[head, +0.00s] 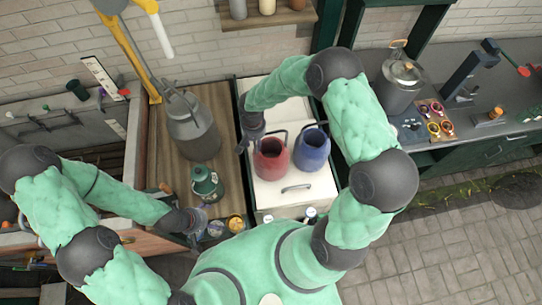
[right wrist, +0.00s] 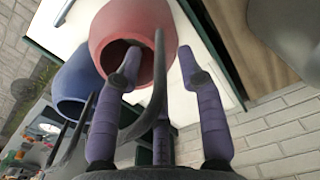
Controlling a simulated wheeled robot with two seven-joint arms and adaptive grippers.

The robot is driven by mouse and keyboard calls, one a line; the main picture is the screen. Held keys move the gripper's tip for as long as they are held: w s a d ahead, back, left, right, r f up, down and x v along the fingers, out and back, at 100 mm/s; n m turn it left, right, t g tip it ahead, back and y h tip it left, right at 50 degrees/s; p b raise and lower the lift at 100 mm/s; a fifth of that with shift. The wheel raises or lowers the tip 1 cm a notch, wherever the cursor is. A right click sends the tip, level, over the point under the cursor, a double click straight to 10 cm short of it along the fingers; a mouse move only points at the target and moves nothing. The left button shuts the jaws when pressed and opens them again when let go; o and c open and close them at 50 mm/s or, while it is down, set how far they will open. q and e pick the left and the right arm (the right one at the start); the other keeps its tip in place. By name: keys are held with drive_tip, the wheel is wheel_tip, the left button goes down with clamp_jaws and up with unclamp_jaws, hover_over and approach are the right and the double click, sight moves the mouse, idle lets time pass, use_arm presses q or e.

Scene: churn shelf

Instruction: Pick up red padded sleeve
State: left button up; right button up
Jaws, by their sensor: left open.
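The red padded sleeve (head: 270,160) is a rounded, open-topped red vessel with a grey handle, standing on the white surface left of a blue one (head: 311,149). In the right wrist view the red sleeve (right wrist: 112,22) fills the upper middle, its dark opening facing the camera. My right gripper (head: 243,146) is just left of the red sleeve; in the right wrist view its purple fingers (right wrist: 160,68) are apart, with the grey handle showing between them. Contact cannot be told. My left gripper (head: 203,222) is open at lower left, near small jars and away from the red sleeve.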

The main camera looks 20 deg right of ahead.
clamp_jaws()
drive_tip(key=shift+r, duration=0.1)
